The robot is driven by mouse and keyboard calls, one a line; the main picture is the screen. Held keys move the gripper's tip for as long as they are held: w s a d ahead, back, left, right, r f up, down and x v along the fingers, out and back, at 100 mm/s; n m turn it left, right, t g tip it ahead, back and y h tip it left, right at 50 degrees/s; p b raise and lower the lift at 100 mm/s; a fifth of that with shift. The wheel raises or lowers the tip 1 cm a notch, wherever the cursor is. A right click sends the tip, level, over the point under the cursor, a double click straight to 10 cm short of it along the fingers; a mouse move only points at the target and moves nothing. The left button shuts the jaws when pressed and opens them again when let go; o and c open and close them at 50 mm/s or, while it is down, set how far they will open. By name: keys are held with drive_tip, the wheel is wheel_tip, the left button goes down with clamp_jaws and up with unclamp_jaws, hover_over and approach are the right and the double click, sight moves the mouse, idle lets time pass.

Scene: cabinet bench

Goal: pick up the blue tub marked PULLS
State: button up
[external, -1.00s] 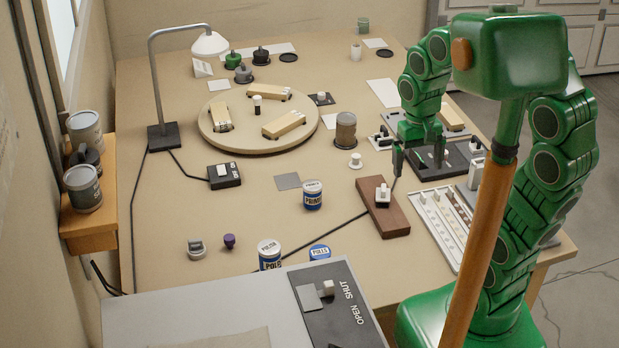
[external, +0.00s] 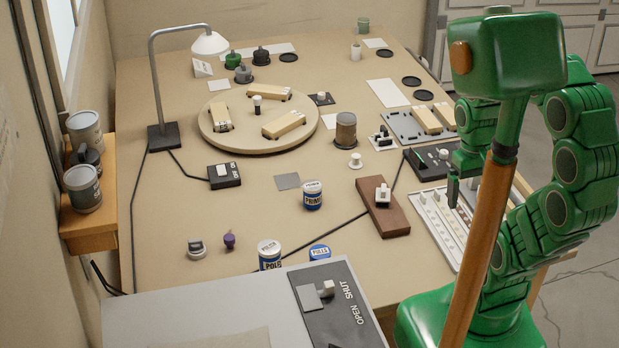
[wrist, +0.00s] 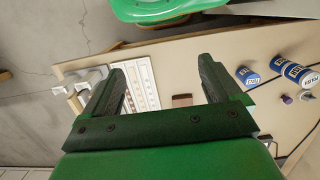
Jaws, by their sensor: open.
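The blue tub marked PULLS (external: 319,252) stands upright near the bench's front edge in the external view, its lower part hidden by the grey panel in front. Beside it on the left is the POLISH tub (external: 269,256), and behind it the PRIMER tub (external: 312,196). My gripper (external: 458,190) is above the right side of the bench, well to the right of the tubs. In the wrist view my gripper (wrist: 160,88) is open, with nothing between its fingers. Several blue-and-white tubs show right of it there; I cannot tell which is PULLS.
A brown block with a switch (external: 383,218) stands between the tubs and my gripper. A white key tray (external: 432,222) lies under the arm. A black cord crosses the bench behind PULLS. A grey panel marked OPEN and SHUT (external: 340,308) is in front.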

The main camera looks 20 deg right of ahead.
drive_tip(key=w+a+f+m+g+y, duration=0.15)
drive_tip(key=w+a+f+y, duration=0.25)
drive_tip(key=w+a+f, duration=0.45)
drive_tip(key=w+a+f+m+g+y, duration=0.1)
drive_tip(key=w+a+f+m+y, duration=0.3)
drive_tip(key=a, duration=0.7)
drive_tip(key=w+a+f+m+y, duration=0.1)
drive_tip(key=w+f+m, duration=0.1)
drive_tip(key=f, duration=0.3)
drive_tip(key=w+a+f+m+t+y, duration=0.1)
drive_tip(key=w+a+f+m+y, duration=0.1)
drive_tip(key=f+m, duration=0.3)
drive_tip(key=w+a+f+m+t+y, duration=0.1)
drive_tip(key=w+f+m, duration=0.2)
drive_tip(key=f, duration=0.3)
drive_tip(key=shift+w+a+f+y, duration=0.25)
drive_tip(key=shift+w+a+y, duration=0.1)
drive_tip(key=shift+w, duration=0.2)
drive_tip(key=shift+x, duration=3.85)
drive_tip(key=shift+w, duration=0.15)
drive_tip(key=shift+c, duration=0.4)
drive_tip(key=c, duration=1.1)
drive_tip(key=shift+o, duration=0.2)
